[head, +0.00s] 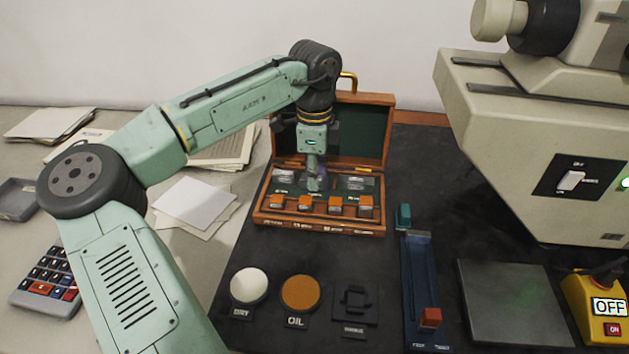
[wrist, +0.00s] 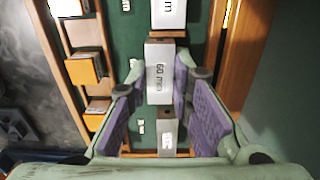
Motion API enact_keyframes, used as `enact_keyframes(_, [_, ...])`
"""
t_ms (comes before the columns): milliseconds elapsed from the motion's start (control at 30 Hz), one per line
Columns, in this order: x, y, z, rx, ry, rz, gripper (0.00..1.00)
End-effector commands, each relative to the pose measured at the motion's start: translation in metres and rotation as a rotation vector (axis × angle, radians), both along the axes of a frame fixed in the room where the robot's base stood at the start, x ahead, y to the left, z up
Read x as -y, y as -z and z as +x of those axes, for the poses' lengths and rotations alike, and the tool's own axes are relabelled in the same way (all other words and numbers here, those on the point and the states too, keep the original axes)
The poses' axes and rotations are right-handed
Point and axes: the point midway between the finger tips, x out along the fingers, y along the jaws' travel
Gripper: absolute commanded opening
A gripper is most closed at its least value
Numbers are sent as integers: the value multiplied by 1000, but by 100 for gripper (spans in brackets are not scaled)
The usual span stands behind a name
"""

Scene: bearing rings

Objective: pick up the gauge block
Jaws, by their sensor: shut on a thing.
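My gripper (head: 314,184) reaches down into the open wooden case (head: 320,229). In the wrist view my gripper (wrist: 159,80) has its purple-padded fingers closed on the sides of a pale grey gauge block (wrist: 158,72) marked "60 mm". The block is still among the other blocks over the green lining, and I cannot tell whether it is lifted. Another grey block (wrist: 168,135) lies close on the near side of it, between the fingers' lower parts. A further white-faced block (wrist: 168,13) shows at the top edge. In the head view the held block is hidden by my gripper.
Several orange-topped pieces (head: 336,206) line the case's front. The raised lid (head: 375,136) stands behind my gripper. A white disc (head: 249,284), an orange disc (head: 300,292) and a blue fixture (head: 417,285) are in front. A large beige machine (head: 510,130) stands at right.

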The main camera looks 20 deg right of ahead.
Motion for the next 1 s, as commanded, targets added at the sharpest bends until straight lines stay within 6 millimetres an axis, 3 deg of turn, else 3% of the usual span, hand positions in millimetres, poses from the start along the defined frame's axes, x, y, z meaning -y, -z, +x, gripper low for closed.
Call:
enact_keyframes(133, [0, 0, 0, 0, 0, 0, 0])
enact_keyframes(700, [0, -2, 0, 1, 0, 0, 0])
enact_keyframes(1000, [1, -32, 0, 2, 1, -3, 0])
